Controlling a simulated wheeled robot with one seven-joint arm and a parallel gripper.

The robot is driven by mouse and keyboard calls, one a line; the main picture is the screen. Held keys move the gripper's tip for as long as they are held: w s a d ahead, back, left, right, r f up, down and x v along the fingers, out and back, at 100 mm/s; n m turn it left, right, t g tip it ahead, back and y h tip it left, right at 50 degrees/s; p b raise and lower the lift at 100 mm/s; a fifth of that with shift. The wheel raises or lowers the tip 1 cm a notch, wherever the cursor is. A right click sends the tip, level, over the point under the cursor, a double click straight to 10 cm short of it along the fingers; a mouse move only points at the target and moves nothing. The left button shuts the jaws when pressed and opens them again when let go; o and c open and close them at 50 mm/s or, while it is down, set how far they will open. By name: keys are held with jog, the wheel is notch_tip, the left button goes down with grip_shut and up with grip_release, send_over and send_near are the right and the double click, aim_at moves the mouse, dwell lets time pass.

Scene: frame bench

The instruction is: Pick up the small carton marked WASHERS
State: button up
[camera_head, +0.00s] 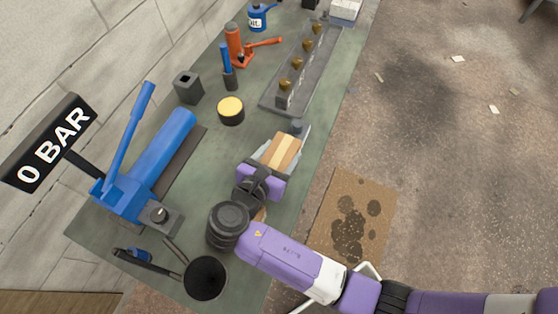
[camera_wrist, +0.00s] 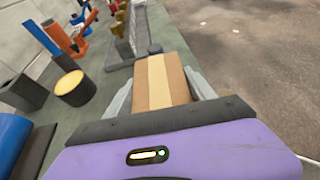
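A small brown carton (camera_head: 282,151) with a pale tape stripe is at the near right part of the green bench. No WASHERS marking is readable on the faces I see. My gripper (camera_head: 284,147) has its grey fingers on either side of this carton. In the wrist view the carton (camera_wrist: 160,82) fills most of the space between the fingers of my gripper (camera_wrist: 159,78), close to the palm. The fingertips look very near its sides. I cannot tell whether they press on it, or whether it rests on the bench.
A grey rack (camera_head: 303,71) with several brass pieces stands beyond the carton. A yellow-topped round tin (camera_head: 230,109), a blue press (camera_head: 150,165) and a black square block (camera_head: 188,87) stand to the left. A black round dish (camera_head: 205,278) is nearer. The bench's right edge is close.

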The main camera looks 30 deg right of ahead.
grip_shut()
jog(key=shift+r, duration=0.1)
